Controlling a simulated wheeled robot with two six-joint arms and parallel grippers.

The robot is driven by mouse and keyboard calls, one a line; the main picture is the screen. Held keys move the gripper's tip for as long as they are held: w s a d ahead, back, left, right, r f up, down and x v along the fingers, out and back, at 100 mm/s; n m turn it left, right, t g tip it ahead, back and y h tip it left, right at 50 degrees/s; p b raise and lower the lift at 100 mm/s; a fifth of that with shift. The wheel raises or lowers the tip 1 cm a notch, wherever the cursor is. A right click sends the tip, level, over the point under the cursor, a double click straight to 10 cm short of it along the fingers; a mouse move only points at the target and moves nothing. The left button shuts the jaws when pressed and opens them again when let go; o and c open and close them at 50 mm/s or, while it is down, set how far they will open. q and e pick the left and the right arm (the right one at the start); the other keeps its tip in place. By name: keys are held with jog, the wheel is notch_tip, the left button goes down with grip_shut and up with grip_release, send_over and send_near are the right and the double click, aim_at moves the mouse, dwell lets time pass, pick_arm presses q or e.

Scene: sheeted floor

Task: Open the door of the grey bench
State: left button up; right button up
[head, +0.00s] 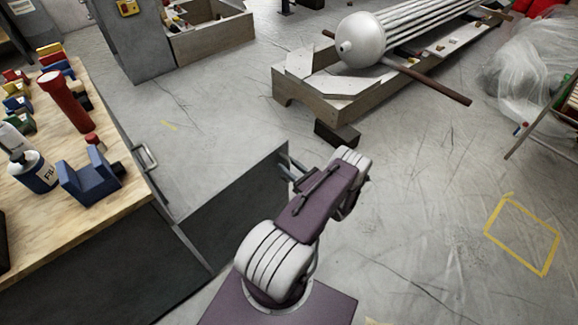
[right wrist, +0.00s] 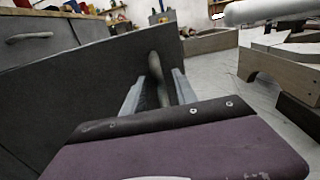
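The grey bench has a wooden top (head: 110,205) and stands at the left in the head view. Its grey door (head: 235,200) stands swung well out from the bench front, its panel reaching toward my right arm. In the right wrist view the dark door panel (right wrist: 95,85) fills the left and middle. My right gripper (right wrist: 158,88) is at the door's outer part, its two fingers apart on either side of the curved door handle (right wrist: 157,66). Small gaps seem to show between fingers and handle. My left gripper is out of view.
Bottles, a red torch (head: 66,101) and a blue block (head: 90,182) stand on the bench top. Another bench handle (head: 146,156) sticks out. A low wooden platform (head: 318,105) with a white cylinder lies ahead. Floor to the right is clear around a yellow marking (head: 522,235).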

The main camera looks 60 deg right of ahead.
jog(key=p+v, duration=0.2)
jog(key=v, duration=0.7)
dwell(0.4)
